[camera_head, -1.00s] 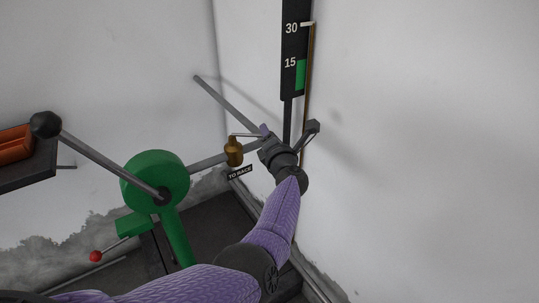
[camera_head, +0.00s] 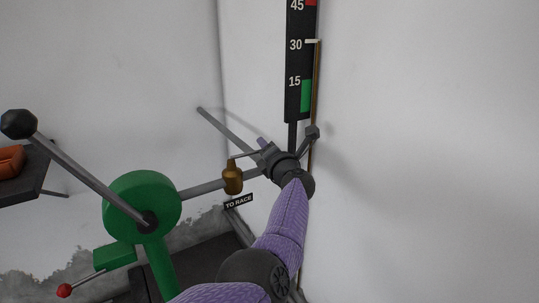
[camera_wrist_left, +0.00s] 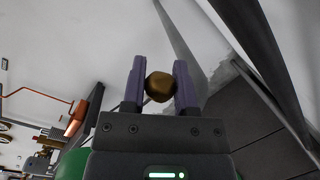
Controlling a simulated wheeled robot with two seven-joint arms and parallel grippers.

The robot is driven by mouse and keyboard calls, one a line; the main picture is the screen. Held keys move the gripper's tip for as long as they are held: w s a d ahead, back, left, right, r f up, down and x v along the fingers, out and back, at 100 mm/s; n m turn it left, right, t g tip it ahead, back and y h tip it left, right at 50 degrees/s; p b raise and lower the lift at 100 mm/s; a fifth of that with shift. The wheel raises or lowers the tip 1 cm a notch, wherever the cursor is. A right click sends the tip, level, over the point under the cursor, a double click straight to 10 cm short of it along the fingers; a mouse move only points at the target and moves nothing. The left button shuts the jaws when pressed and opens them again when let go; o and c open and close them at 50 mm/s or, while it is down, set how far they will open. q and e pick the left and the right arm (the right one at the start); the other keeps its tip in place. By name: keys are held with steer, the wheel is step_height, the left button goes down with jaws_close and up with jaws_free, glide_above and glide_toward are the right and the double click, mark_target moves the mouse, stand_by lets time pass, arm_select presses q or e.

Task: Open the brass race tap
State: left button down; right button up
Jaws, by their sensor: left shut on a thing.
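The brass race tap (camera_head: 233,179) sits on a grey pipe in the corner, above a black "TO RACE" label (camera_head: 239,201). A thin lever runs from its top to the right, to my left gripper (camera_head: 265,149). My left gripper is shut on the tap's lever, just right of the brass body; the jaws partly hide the grip. In the left wrist view a brass piece of the tap (camera_wrist_left: 159,87) shows between the two purple fingers (camera_wrist_left: 158,85). My right gripper is not in view.
A green wheel stand (camera_head: 143,207) with a long black-knobbed lever (camera_head: 85,175) and a red-knobbed lever (camera_head: 82,284) is at the left. A black gauge (camera_head: 299,75) with a green bar hangs behind the gripper. The right wall is bare.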

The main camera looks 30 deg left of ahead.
arm_select(q)
steer(key=shift+a, duration=0.2)
stand_by(0.7)
steer(key=shift+c, duration=2)
jaws_free()
steer(key=shift+a+f, duration=0.1)
steer(key=shift+a, duration=0.05)
steer(key=shift+s, duration=0.1)
steer(key=p+v, duration=0.6)
steer(key=v, duration=0.4)
